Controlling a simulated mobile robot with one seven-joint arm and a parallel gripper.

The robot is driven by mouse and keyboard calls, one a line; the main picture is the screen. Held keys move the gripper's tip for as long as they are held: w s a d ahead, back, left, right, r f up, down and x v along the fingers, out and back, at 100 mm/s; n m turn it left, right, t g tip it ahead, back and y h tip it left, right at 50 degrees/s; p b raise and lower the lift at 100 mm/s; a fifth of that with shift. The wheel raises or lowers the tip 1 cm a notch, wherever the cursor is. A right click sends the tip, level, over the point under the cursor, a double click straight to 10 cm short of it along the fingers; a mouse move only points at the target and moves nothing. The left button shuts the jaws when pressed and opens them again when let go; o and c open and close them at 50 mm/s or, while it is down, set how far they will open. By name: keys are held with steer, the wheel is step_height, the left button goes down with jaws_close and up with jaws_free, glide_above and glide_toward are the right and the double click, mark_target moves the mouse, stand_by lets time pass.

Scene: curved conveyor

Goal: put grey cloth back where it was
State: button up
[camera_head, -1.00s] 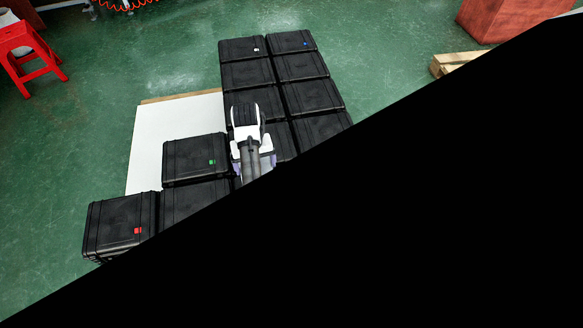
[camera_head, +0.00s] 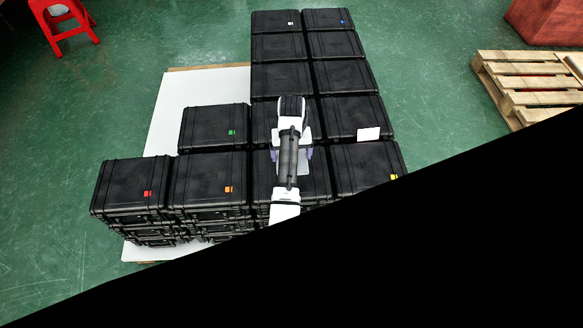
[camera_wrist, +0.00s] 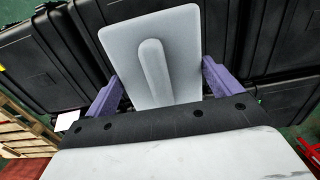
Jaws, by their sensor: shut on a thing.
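A pale grey flat piece with a raised ridge down its middle (camera_wrist: 153,62) is between my gripper's purple fingers in the wrist view; it looks stiff, like a plate, rather than like loose cloth. My gripper (camera_wrist: 160,90) is shut on it. In the head view my gripper (camera_head: 291,156) is above the stacked black cases, and a pale grey patch of the piece (camera_head: 304,166) shows beside the arm. The arm hides the case tops under it. I cannot tell the height of the piece above the cases.
Black cases stand in rows, with green (camera_head: 232,132), red (camera_head: 148,193) and orange (camera_head: 229,189) tags. A white card (camera_head: 368,133) lies on one case. A wooden pallet (camera_head: 530,85) and red stool (camera_head: 62,22) stand apart on green floor.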

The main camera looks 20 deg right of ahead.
steer(key=shift+f, duration=3.3)
steer(key=shift+f, duration=0.15)
steer(key=o, duration=0.7)
step_height(320, 180, up, 12)
steer(key=shift+r, duration=0.2)
